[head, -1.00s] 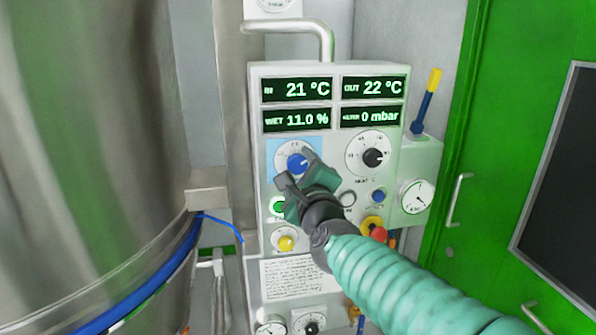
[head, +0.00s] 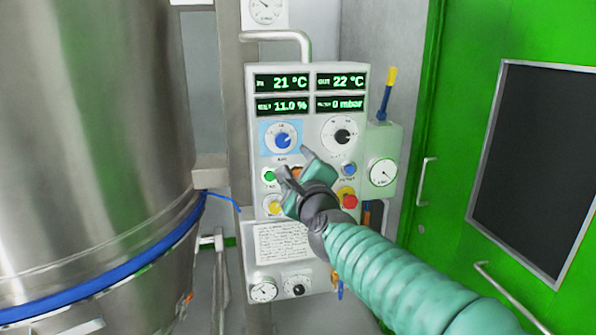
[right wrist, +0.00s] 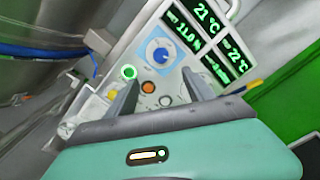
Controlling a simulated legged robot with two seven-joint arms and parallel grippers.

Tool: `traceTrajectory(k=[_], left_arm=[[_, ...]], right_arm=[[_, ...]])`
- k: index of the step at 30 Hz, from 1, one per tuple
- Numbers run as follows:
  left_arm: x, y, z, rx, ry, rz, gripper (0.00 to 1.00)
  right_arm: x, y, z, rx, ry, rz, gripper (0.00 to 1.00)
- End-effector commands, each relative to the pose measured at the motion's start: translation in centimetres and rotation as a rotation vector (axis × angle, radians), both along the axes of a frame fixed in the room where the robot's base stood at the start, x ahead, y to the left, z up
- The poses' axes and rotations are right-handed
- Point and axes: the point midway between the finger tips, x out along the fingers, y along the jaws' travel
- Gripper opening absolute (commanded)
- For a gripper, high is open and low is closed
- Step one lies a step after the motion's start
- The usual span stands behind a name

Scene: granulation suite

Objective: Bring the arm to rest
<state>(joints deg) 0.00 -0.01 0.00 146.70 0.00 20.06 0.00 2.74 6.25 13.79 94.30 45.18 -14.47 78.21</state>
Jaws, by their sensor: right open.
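My right gripper (head: 292,162) is open and empty in front of the lower middle of the control panel (head: 308,238). Its arm, in a ribbed teal sleeve, comes in from the lower right. In the right wrist view the two dark fingers (right wrist: 160,92) stand apart with nothing between them, and the panel's blue knob (right wrist: 160,56) shows beyond them. In the head view the blue knob (head: 283,140) is clear of the fingers, above them. The gripper hides a part of the button row. My left gripper is not in view.
A large steel vessel (head: 100,130) with a blue band fills the left side. A red button (head: 349,202) and a gauge box (head: 383,172) are at the panel's right. A green door (head: 450,160) with handles stands at the right.

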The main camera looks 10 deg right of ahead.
Motion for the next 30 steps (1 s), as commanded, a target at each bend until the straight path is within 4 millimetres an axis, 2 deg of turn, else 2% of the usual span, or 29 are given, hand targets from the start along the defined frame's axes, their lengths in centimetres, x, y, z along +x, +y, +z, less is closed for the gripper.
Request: traceTrajectory(k=[11,14,17,18,20,21,23,24,27,30], left_arm=[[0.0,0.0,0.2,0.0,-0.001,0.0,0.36],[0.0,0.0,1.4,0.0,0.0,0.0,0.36],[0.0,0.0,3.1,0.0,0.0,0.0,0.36],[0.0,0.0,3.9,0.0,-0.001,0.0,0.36],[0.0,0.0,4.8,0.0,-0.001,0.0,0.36],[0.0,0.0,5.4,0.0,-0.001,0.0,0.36],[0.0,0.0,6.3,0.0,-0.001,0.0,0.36],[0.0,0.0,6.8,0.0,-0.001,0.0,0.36],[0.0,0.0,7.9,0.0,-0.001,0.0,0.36],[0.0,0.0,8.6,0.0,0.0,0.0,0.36]], right_arm=[[0.0,0.0,-0.5,-0.027,0.014,0.005,0.61],[-0.7,0.2,-3.7,-0.209,0.102,0.044,0.61],[-3.0,0.0,-10.4,-0.558,0.268,0.156,0.61],[-4.6,-0.3,-13.6,-0.716,0.342,0.226,0.61],[-7.5,-0.9,-18.3,-0.939,0.448,0.35,0.61],[-9.8,-1.5,-21.3,-1.074,0.51,0.443,0.61],[-13.7,-2.4,-25.2,-1.256,0.591,0.597,0.61],[-16.5,-3.1,-27.5,-1.366,0.638,0.711,0.61],[-23.4,-4.8,-32.0,-1.582,0.713,0.995,0.61],[-28.8,-6.0,-34.6,-1.707,0.737,1.228,0.61]])
